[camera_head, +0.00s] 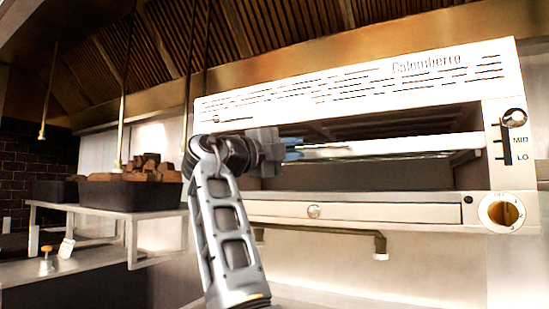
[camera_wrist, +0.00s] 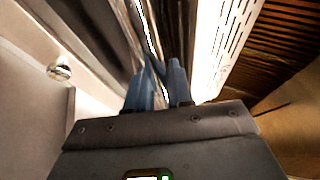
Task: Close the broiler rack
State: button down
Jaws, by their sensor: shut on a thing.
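The broiler (camera_head: 360,85) is a wide white unit with "Calemberro" lettering and an open slot across its front. The broiler rack (camera_head: 400,146) shows in that slot as a pale flat shelf with a bright front edge. My gripper (camera_head: 295,148) reaches to the rack's left part, its blue fingers at the front edge. In the wrist view the blue fingers (camera_wrist: 158,75) are drawn together on the rack's narrow edge. The exact contact is hard to see, and my arm hides the rack's left end.
Below the slot is a closed drawer front (camera_head: 355,212) with a round knob. An orange dial (camera_head: 501,212) and a level slider (camera_head: 505,140) are at the right. A black bin of wood chunks (camera_head: 130,195) stands on a shelf at the left.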

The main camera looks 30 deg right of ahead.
jog(key=w+d, duration=0.1)
jog(key=d, duration=0.1)
jog(key=w+d, duration=0.3)
jog(key=d, duration=0.2)
jog(key=shift+w, duration=0.25)
jog(key=c, duration=1.4)
grip_release()
jog(key=shift+o, duration=0.7)
jog(key=shift+w+d+f, duration=0.1)
jog(key=shift+w+d, duration=0.05)
jog(key=shift+o, duration=0.8)
jog(key=b+v, duration=0.1)
jog(key=v, duration=0.7)
jog(key=shift+b, duration=0.35)
